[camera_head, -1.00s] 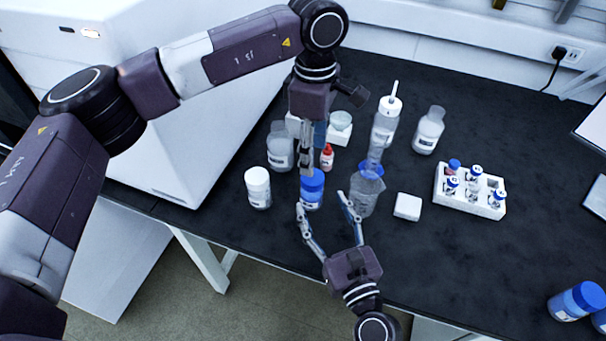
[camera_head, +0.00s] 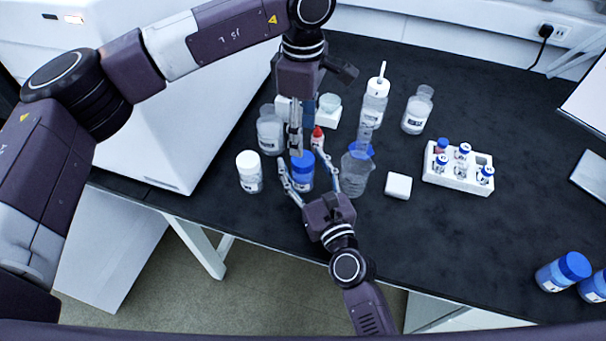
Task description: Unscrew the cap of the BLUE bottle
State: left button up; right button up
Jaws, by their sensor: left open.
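The blue bottle (camera_head: 302,184) with a blue cap (camera_head: 302,160) stands upright near the middle of the dark bench. My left gripper (camera_head: 296,153) comes down from above with its fingers open, their tips at the cap and partly covering it. I cannot tell whether they touch it. My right gripper (camera_head: 304,160) reaches in from the front edge. Its two fingers are spread, one on each side of the blue bottle, with visible gaps.
Behind are a red-tipped dropper bottle (camera_head: 317,139) and a wash bottle (camera_head: 374,104). A vial rack (camera_head: 458,176) and blue-capped bottles (camera_head: 562,271) stand right.

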aim_at(303, 158)
grip_shut()
pick_arm(q)
jog(key=n, duration=0.4)
jog(key=shift+f, duration=0.15)
jog(key=shift+n, duration=0.3)
notch_tip(303, 158, down, 8)
jog(key=shift+r, duration=0.15)
dwell(0.3)
jog(key=c, duration=1.2)
jog(key=n, duration=0.3)
jog(key=shift+n, duration=0.4)
